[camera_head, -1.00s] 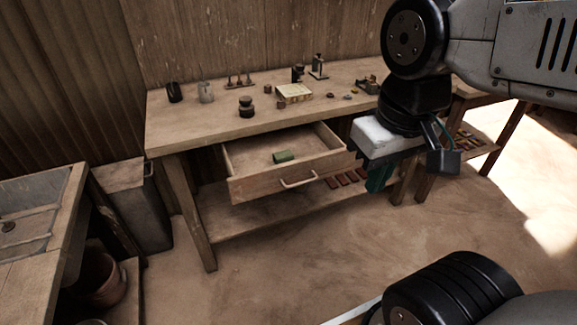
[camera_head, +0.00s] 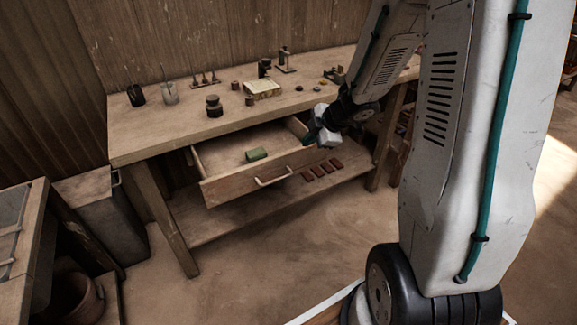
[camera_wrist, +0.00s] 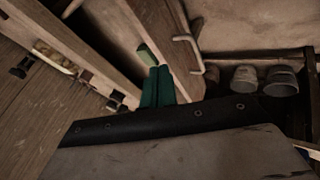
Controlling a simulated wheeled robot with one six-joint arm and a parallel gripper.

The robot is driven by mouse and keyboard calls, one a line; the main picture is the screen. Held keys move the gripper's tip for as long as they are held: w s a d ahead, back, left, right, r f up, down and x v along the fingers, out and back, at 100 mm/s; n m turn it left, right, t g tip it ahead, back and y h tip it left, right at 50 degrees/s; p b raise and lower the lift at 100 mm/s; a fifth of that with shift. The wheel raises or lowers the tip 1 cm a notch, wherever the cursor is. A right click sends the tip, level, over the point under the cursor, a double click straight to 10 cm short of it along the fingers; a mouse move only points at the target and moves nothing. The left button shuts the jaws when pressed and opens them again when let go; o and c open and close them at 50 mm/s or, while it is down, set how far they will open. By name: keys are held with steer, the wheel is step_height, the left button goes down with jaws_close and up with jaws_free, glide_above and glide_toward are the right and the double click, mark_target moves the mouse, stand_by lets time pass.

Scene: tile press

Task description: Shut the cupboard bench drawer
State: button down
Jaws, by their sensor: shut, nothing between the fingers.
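The wooden drawer (camera_head: 240,186) of the cupboard bench (camera_head: 150,141) stands pulled out, with a pale bar handle (camera_head: 273,177) on its front. A green block (camera_head: 256,154) lies inside it. My gripper (camera_head: 311,138) is at the right end of the drawer front, its teal fingers together and empty. In the wrist view the shut fingers (camera_wrist: 158,86) overlap the drawer front (camera_wrist: 168,30), with the handle (camera_wrist: 188,38) beyond them and the green block (camera_wrist: 147,54) showing behind. I cannot tell whether the fingers touch the wood.
On the bench top stand small jars, stacked dark weights (camera_head: 214,106) and a pale box (camera_head: 262,89). Several reddish tiles (camera_head: 318,170) lie on the lower shelf. A grey bin (camera_head: 100,215) stands left of the bench. The floor in front of the drawer is clear.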

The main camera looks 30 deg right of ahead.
step_height(320, 180, down, 3)
steer(key=s+a+n+g+y, duration=0.1)
steer(key=y, duration=0.1)
glide_toward(280, 173)
steer(key=x, duration=0.4)
steer(key=shift+w+a+f, duration=0.15)
steer(key=shift+a+f, duration=0.1)
steer(key=shift+a, duration=0.05)
